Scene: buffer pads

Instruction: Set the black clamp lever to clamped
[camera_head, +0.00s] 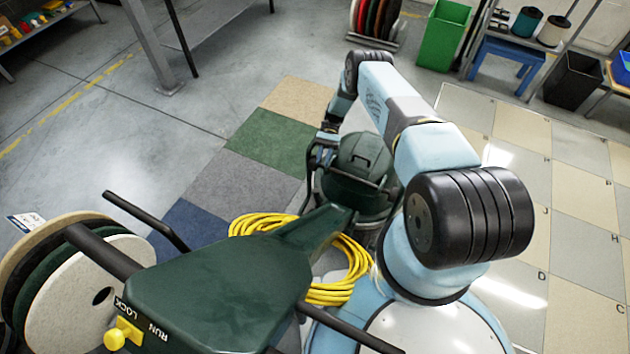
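The floor buffer has a dark green handle head (215,300) in the foreground and a rounded green motor housing (358,165) further back. I cannot surely identify the black clamp lever. A slim black bar (145,220) sticks out beyond the left side of the handle head. Small black parts also show beside the motor housing, partly hidden and too small to tell apart. My gripper (322,150) points down at the left side of the housing, among these dark parts. Its fingers are not clear, and I cannot tell whether it touches anything.
A yellow knob (115,338) sits by the RUN and LOCK lettering. Round pads (85,290) stand at left. A yellow cable (330,290) is coiled around the handle's lower part. Coloured floor tiles (245,185) lie clear to the left. A green bin (443,35) stands behind.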

